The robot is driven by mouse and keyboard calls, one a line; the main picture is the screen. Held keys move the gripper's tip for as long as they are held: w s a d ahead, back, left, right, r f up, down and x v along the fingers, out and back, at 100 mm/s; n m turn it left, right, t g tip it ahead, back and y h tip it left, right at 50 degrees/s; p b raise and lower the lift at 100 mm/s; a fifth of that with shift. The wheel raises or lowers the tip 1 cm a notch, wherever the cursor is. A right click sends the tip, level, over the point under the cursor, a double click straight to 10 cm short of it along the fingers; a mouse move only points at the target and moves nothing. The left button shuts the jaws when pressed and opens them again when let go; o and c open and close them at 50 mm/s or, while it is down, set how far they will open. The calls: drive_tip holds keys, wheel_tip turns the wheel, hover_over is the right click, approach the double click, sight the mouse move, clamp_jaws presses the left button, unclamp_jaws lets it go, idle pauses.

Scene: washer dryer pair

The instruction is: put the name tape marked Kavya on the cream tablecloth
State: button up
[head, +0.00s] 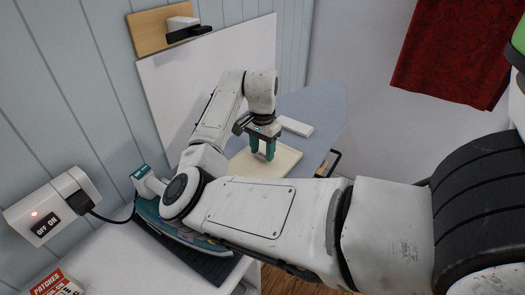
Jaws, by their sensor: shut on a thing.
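The cream tablecloth (283,164) shows in the head view as a folded flat pad on the blue ironing board (318,105). My gripper (263,158) points down over the cloth with its teal fingertips at or just above its surface; I cannot tell whether they touch it. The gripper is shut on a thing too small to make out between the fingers. No name tape and no Kavya lettering can be read in this view. My arm hides the near part of the cloth and board.
A white block (296,126) lies on the board behind the cloth. A teal and white iron (150,183) stands at the left, its cord running to a wall switch (52,208). A patches packet (55,284) lies at the lower left. A red cloth (455,50) hangs at the upper right.

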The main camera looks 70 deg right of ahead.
sight(262, 156)
drive_tip(key=shift+f, duration=0.6)
drive_tip(key=shift+s+a+f, duration=0.1)
drive_tip(key=shift+s+f, duration=0.05)
drive_tip(key=shift+f, duration=0.6)
drive_tip(key=o, duration=0.9)
drive_tip(key=shift+o, duration=0.4)
drive_tip(key=shift+r, duration=0.2)
wheel_tip(262, 156, up, 13)
drive_tip(key=shift+b, duration=0.35)
drive_tip(key=shift+r, duration=0.1)
